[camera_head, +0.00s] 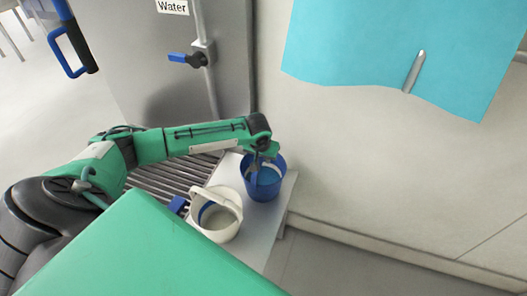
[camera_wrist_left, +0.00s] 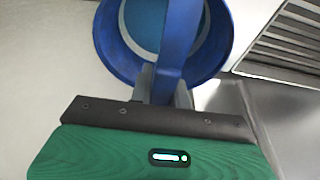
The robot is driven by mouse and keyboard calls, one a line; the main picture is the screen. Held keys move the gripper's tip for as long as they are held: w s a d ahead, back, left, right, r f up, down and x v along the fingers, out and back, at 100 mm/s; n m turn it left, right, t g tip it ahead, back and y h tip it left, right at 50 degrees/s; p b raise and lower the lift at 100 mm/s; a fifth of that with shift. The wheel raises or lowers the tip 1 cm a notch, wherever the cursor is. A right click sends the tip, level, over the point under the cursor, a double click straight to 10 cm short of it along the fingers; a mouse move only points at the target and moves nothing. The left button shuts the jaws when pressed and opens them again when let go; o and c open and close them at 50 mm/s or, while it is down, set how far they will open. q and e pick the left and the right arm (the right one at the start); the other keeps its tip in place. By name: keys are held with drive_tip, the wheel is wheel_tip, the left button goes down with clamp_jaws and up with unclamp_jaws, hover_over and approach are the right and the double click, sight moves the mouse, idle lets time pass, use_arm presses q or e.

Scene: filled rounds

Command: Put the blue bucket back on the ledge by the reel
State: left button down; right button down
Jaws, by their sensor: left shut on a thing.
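The blue bucket (camera_head: 264,183) is at the far right end of the light ledge (camera_head: 254,247) in the head view, near the wall. Blue-grey contents show inside it. My left gripper (camera_head: 262,160) is over the bucket and shut on its raised handle. In the left wrist view, the bucket (camera_wrist_left: 103,40) is at the top and its handle runs down between the fingers of my left gripper (camera_wrist_left: 163,88). I cannot tell whether the bucket's base touches the ledge. My right gripper is not in view. No reel can be made out.
A slatted grate (camera_head: 158,186) lies left of the ledge. A pipe with a blue valve lever (camera_head: 179,58) is behind, and a cyan sheet (camera_head: 375,50) hangs on the wall.

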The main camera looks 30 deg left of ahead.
use_arm(q)
drive_tip(key=shift+r, duration=0.1)
drive_tip(key=c, duration=1.3)
unclamp_jaws()
drive_tip(key=b+v, duration=0.1)
drive_tip(key=v, duration=1.1)
drive_tip(key=shift+d, duration=0.1)
drive_tip(key=shift+s, duration=0.15)
